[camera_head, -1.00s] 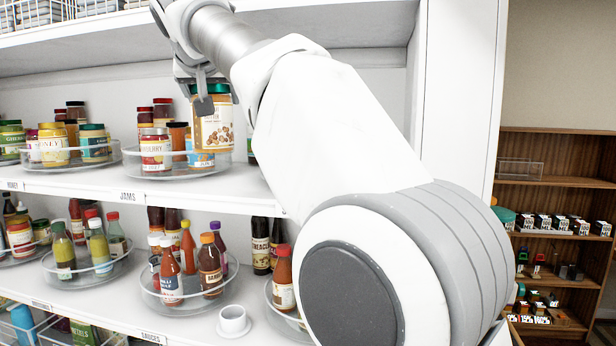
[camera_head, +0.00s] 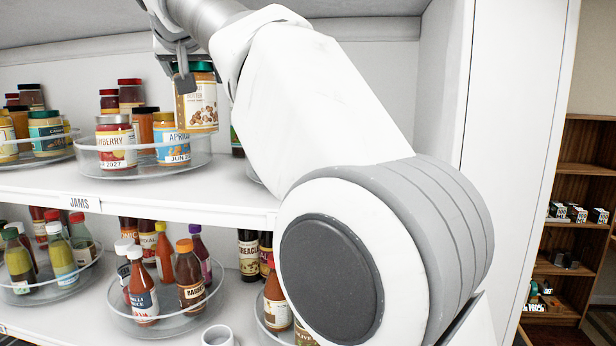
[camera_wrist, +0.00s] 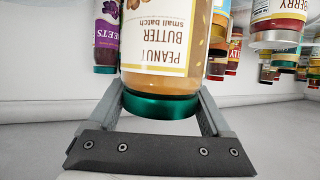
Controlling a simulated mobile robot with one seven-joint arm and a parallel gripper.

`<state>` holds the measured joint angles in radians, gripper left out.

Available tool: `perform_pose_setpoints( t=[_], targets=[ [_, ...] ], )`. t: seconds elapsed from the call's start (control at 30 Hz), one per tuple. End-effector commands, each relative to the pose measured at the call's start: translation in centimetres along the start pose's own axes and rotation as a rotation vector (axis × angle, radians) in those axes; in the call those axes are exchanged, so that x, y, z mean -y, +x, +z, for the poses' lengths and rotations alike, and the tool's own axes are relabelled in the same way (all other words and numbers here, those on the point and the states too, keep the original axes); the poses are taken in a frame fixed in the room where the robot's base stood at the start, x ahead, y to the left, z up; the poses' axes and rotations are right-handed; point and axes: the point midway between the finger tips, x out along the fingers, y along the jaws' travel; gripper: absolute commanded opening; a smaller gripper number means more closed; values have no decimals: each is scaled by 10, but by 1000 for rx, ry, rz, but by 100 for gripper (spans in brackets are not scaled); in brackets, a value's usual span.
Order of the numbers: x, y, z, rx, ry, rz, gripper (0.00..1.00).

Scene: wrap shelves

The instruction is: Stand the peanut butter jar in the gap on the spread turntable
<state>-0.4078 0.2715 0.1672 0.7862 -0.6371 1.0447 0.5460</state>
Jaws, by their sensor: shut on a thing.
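My gripper (camera_head: 190,78) is shut on the peanut butter jar (camera_head: 200,105), which has a green lid and cream label. I hold it near its lid, lid up, in front of and above the right side of the jams turntable (camera_head: 150,172). In the wrist view the picture is inverted: the jar (camera_wrist: 165,60) hangs label-visible between the fingers (camera_wrist: 160,115), its green lid close to the palm. I cannot tell which turntable is the spread one. A turntable edge and a dark jar (camera_head: 237,142) show right of the held jar, mostly hidden by my arm.
The jams turntable carries strawberry (camera_head: 116,143) and apricot (camera_head: 172,138) jars in front, others behind. A purple-labelled jar (camera_wrist: 107,35) is near the held jar in the wrist view. Sauce turntables (camera_head: 165,322) stand below. The upright shelf side (camera_head: 445,100) is at right.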

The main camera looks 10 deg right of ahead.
Motion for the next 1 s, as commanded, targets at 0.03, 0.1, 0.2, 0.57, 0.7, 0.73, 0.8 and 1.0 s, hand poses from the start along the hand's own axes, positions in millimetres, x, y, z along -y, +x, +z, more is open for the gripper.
perform_pose_setpoints(
  t=[0.03, 0.1, 0.2, 0.57, 0.7, 0.73, 0.8, 1.0],
  targets=[
    [-1, -2, -2, -5, 1, -1, 0],
    [-5, -3, -2, -6, 2, 0, 0],
    [-18, -8, 1, -7, 2, 2, 0],
    [-97, -39, 12, -7, 3, 5, 0],
    [-128, -52, 17, -6, 4, 4, 0],
    [-134, -54, 18, -7, 4, 3, 0],
    [-148, -59, 20, -5, 3, 3, 0],
    [-182, -72, 26, -5, 3, 1, 0]
  ],
)
